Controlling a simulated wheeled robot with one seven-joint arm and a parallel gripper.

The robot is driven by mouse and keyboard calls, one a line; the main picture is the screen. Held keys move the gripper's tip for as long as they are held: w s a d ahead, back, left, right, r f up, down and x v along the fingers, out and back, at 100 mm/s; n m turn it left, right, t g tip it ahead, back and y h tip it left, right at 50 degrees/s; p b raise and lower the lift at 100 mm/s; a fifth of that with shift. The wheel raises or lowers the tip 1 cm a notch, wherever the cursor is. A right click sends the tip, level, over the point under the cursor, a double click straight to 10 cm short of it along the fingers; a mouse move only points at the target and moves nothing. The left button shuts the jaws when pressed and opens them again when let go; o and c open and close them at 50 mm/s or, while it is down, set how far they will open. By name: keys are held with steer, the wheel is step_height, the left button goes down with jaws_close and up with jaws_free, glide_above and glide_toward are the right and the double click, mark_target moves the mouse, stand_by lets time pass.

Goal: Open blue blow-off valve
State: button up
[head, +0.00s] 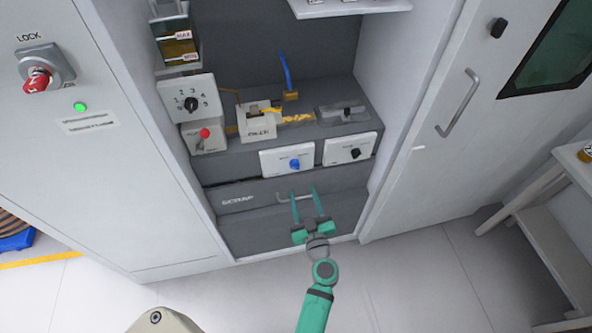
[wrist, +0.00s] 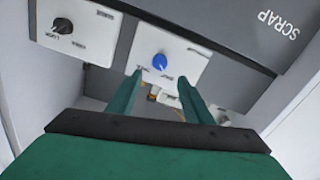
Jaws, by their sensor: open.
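A round blue knob (head: 295,163) sits on a white labelled panel (head: 275,162) at the front of the grey bench; the lettering is too small to read. In the wrist view the blue knob (wrist: 160,61) shows just beyond and between the fingertips. A thin blue upright piece (head: 287,72) on a brass block (head: 290,96) stands further back; I cannot tell which of the two blue parts is the valve. My gripper (head: 303,190) is open and empty, in front of and below the blue knob, apart from it. It also shows in the wrist view (wrist: 160,78).
A black knob panel (head: 349,148) is right beside the blue knob panel. A handle (head: 282,198) and the SCRAP front (head: 237,201) lie below, close to the fingers. A red button box (head: 205,134) and a numbered dial (head: 190,103) stand left. Cabinet walls flank the bay.

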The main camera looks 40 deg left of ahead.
mark_target(295, 168)
steer(key=x, duration=1)
steer(key=shift+w+a, duration=0.15)
steer(key=shift+a, duration=0.15)
steer(key=c, duration=1.1)
